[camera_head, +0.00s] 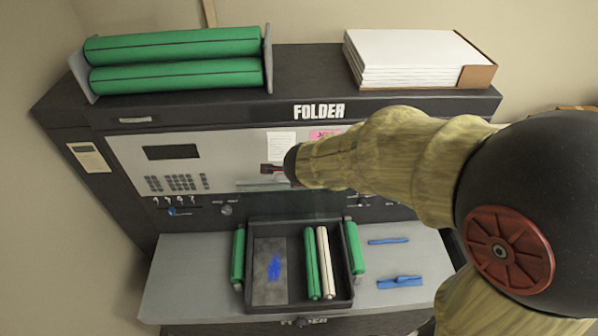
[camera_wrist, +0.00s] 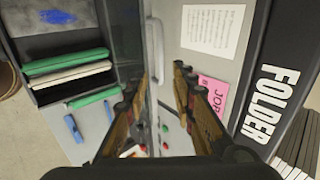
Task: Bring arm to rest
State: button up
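My arm reaches in from the right in the head view. My gripper (camera_head: 272,170) hangs in front of the folder machine's (camera_head: 245,155) upright panel, above the lower shelf. In the wrist view my gripper (camera_wrist: 158,82) shows two fingers standing apart, with nothing between them but the panel behind. It is open and empty. Much of the gripper is hidden behind my wrist in the head view. I cannot tell how far the fingertips are from the panel.
A black tray (camera_head: 300,307) on the grey shelf (camera_head: 185,280) holds a green and a white roller. Green rollers stand on both sides of it. Blue pieces (camera_head: 400,282) lie at right. Large green rollers (camera_head: 175,76) and a paper stack (camera_head: 410,55) sit on top.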

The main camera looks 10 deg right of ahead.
jog(key=shift+s+r, duration=0.2)
jog(key=shift+r, duration=0.1)
dwell(0.4)
